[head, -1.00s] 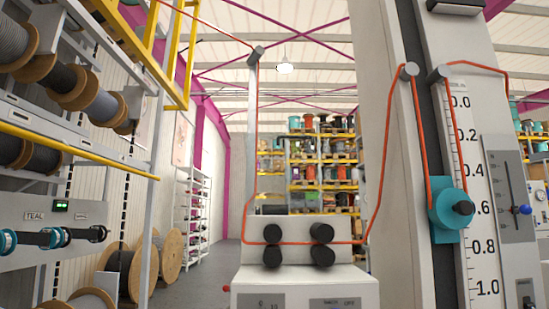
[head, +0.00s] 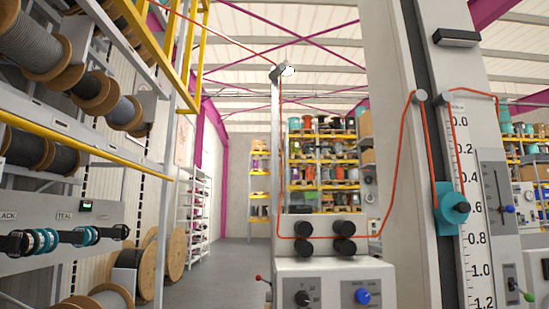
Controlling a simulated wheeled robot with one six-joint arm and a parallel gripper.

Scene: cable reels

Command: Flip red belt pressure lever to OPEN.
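A small lever with a red knob (head: 259,278) sticks out from the left side of a pale machine box (head: 335,270) at the bottom middle of the head view. Its knob end points up and to the left. No OPEN mark can be read beside it. Two pairs of black rollers (head: 302,229) sit on the box face above, with an orange-red cable (head: 388,205) running between them. A black knob (head: 302,298) and a blue knob (head: 362,296) are on the lower panel. My gripper is not in view.
A spool rack with a yellow rail (head: 80,142) fills the left. Open floor (head: 222,272) lies between.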

